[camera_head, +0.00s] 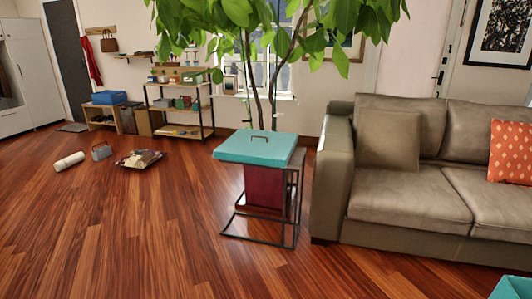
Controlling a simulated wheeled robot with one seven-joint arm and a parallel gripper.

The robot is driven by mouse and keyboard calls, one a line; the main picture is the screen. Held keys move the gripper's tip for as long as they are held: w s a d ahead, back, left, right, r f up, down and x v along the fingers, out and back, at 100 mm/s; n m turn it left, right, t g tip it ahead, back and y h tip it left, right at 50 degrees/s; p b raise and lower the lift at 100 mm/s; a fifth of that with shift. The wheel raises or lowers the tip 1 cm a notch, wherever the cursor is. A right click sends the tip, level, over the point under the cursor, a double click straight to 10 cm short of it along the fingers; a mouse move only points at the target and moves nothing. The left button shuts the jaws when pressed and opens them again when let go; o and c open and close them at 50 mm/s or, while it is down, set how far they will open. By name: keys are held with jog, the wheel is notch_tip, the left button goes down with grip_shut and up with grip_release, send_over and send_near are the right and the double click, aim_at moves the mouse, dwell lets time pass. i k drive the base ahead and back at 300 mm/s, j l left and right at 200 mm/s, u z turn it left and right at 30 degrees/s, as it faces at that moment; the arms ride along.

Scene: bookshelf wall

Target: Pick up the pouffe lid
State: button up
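A flat, square teal lid (240,149) with a small dark arched handle on top lies level on a dark metal-framed side table (262,235). It stands left of the sofa's arm, near the middle of the view. It appears to be the pouffe lid. A dark red block-shaped thing (262,190) shows below the lid, within or behind the frame; I cannot tell which. Part of another teal object (512,288) shows at the bottom right corner, mostly cut off. My gripper is not in view.
A grey-brown sofa (410,190) with an orange cushion (510,150) fills the right. A leafy plant (270,30) rises behind the lid. Left lie a white roll (69,161), a grey bag-like item (102,151) and a tray (124,161). The wooden floor in front is clear.

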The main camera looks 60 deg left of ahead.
aim_at(274, 149)
jog(key=u, duration=2.5)
jog(key=z, duration=2.55)
jog(key=u, duration=2.55)
jog(key=i+l, duration=0.1)
jog(key=i, duration=0.6)
